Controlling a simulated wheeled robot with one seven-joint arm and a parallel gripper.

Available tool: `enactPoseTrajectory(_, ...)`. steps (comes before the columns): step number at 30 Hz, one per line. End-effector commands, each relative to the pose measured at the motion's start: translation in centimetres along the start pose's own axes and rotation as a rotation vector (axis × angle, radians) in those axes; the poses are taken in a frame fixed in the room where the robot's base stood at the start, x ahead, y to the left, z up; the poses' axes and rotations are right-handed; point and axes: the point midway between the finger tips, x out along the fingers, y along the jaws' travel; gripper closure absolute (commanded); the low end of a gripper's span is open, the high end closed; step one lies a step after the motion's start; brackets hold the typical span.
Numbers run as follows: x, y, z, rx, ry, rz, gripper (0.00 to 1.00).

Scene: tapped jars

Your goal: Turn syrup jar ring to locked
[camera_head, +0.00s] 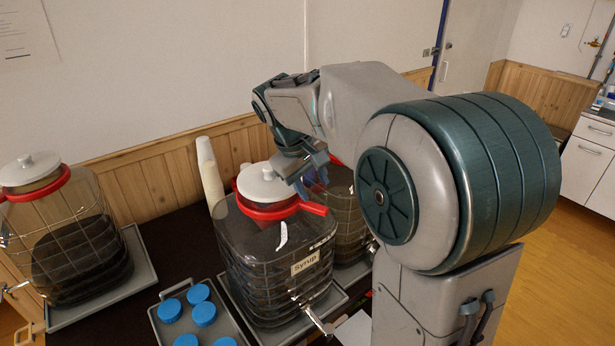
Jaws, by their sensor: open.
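The syrup jar (262,262) is a clear, ribbed jar with dark contents, a "Syrup" label and a tap at its lower front. Its red ring (262,211) sits around the neck under a white lid (267,185). The ring's red handle (314,209) points right. A white mark (281,236) shows on the jar below the ring. My gripper (308,183) is open, just above and behind the ring handle, to the right of the lid. I cannot tell whether it touches the handle; its fingertips are partly hard to make out.
Another jar (348,219) stands close behind right, partly hidden by my arm. A third jar (80,247) with a red ring stands on a tray at left. Stacked cups (208,170) stand behind. A grey tray (233,318) holds several blue lids (204,314) in front.

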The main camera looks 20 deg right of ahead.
Motion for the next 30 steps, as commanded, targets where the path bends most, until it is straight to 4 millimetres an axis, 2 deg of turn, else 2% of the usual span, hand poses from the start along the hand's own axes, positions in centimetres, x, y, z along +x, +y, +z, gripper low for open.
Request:
enactPoseTrajectory(8,1.5,0.0,-0.2,-0.005,-0.004,0.002,0.59)
enactPoseTrajectory(29,7.2,-0.1,-0.1,-0.004,-0.004,0.001,0.59)
enactPoseTrajectory(30,7.0,0.0,-0.2,-0.004,-0.003,0.002,0.59)
